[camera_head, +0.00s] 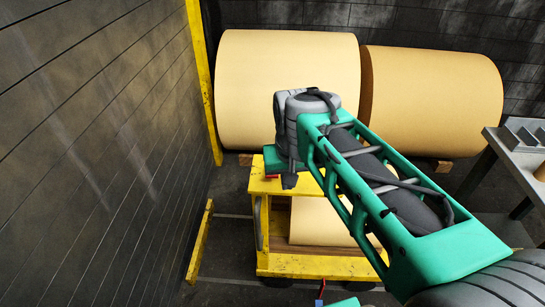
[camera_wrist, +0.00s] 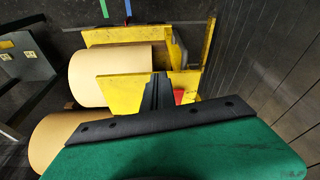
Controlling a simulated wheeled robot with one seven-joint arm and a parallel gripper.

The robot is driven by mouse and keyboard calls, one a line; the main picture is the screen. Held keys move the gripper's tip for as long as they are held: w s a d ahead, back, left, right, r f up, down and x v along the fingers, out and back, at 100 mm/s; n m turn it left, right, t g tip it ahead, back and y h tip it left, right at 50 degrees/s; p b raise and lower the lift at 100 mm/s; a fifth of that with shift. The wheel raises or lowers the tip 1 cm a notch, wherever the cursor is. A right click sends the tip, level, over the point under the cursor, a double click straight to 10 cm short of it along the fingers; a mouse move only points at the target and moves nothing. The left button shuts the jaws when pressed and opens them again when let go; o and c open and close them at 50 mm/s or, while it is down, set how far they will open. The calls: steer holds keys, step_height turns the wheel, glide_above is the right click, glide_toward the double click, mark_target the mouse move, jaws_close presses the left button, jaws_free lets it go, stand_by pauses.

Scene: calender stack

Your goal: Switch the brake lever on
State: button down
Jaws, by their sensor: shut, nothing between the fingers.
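A yellow cart (camera_head: 312,265) carries a tan paper roll (camera_head: 314,222) low in its frame. The cart and its roll also show in the wrist view, with a yellow end plate (camera_wrist: 112,93) close to my fingers. A small red part (camera_head: 271,178) sits on the cart's top at its far left corner. It also shows in the wrist view (camera_wrist: 179,97), just right of my fingers; it may be the brake lever, mostly hidden. My gripper (camera_head: 289,182) points down over the cart top beside it. Its dark fingers (camera_wrist: 159,82) are together and empty; contact with the red part cannot be told.
Two large tan rolls (camera_head: 288,90) (camera_head: 430,100) lie behind the cart. A dark panelled wall (camera_head: 95,150) runs along the left, with a yellow post (camera_head: 203,80). A grey bench (camera_head: 515,150) stands right.

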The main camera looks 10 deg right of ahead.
steer(key=w+r+m+p, duration=0.2)
steer(key=w+r, duration=0.5)
steer(key=w, duration=0.4)
steer(key=shift+a+r+g+p, duration=0.4)
steer(key=shift+a+p, duration=0.05)
steer(key=shift+p, duration=0.1)
steer(key=f+p, duration=0.1)
steer(key=f, duration=0.3)
steer(key=f+p, duration=0.1)
steer(key=f, duration=0.3)
steer(key=w+f+p, duration=0.1)
steer(key=f, duration=0.3)
steer(key=shift+w+d+f, duration=0.1)
steer(key=shift+d+f, duration=0.05)
steer(key=shift+f, duration=0.7)
steer(key=shift+f+b, duration=0.15)
steer(key=shift+b, duration=0.15)
